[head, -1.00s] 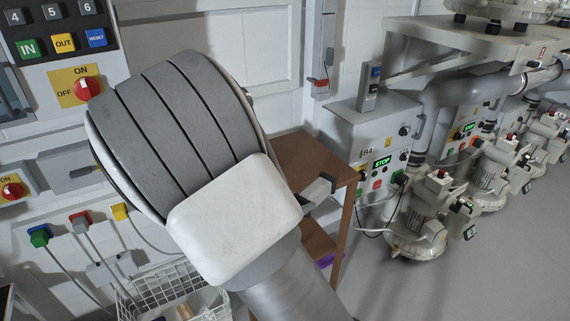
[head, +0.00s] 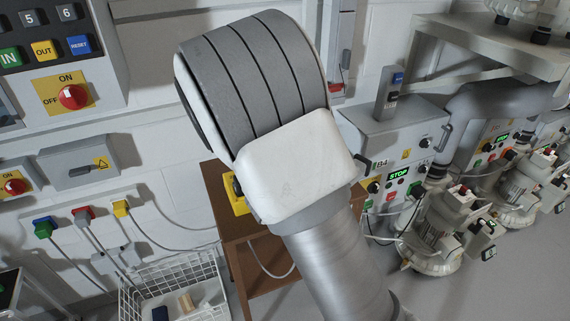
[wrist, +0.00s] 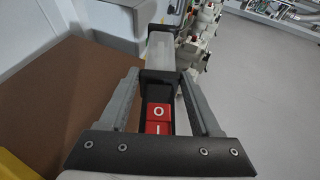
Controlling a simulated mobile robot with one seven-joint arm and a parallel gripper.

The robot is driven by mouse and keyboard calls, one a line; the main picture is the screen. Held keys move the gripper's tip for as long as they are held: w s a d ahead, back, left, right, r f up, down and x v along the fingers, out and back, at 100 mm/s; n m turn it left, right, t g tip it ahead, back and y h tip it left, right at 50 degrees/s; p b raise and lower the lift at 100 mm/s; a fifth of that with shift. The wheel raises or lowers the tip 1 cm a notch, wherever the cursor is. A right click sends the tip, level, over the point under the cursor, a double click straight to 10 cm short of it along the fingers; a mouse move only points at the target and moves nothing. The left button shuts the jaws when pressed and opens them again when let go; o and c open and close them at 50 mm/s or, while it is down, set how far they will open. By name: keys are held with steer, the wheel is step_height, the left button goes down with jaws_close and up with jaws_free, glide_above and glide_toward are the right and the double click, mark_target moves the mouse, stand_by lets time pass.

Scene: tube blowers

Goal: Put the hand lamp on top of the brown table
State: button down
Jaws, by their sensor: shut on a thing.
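The hand lamp (wrist: 160,52) has a pale translucent head and a dark body with a red O/I switch. In the wrist view it lies between the two grey fingers of my gripper (wrist: 160,82), which is shut on it. The brown table (head: 238,226) stands behind my arm in the head view, partly hidden by it. Its bare brown top (wrist: 60,95) fills the left of the wrist view, with the lamp at its right side. The height of the lamp above the top is unclear. My gripper and the lamp are mostly hidden by my arm in the head view.
A yellow object (head: 237,197) is at the table's left side. A white wire basket (head: 175,285) with items stands in front at left. A grey control box (head: 385,150) and blower machines (head: 440,235) stand at right. Cables hang from coloured wall plugs (head: 83,213).

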steer(key=d+r+p, duration=0.1)
steer(key=w+r+p, duration=0.1)
steer(key=d+r+p, duration=0.1)
steer(key=r, duration=0.1)
steer(key=shift+w+d, duration=0.3)
steer(key=shift+d, duration=0.05)
steer(key=w+a+f, duration=0.2)
steer(key=w, duration=0.1)
steer(key=w+a+f, duration=0.2)
steer(key=w, duration=0.1)
steer(key=w+a+f, duration=0.2)
steer(key=w+f, duration=0.1)
steer(key=shift+w+a, duration=0.2)
steer(key=shift+a, duration=0.1)
steer(key=shift+f+b, duration=0.55)
steer(key=shift+f, duration=1.5)
steer(key=shift+f, duration=0.25)
steer(key=shift+c, duration=0.5)
jaws_free()
steer(key=shift+r, duration=0.1)
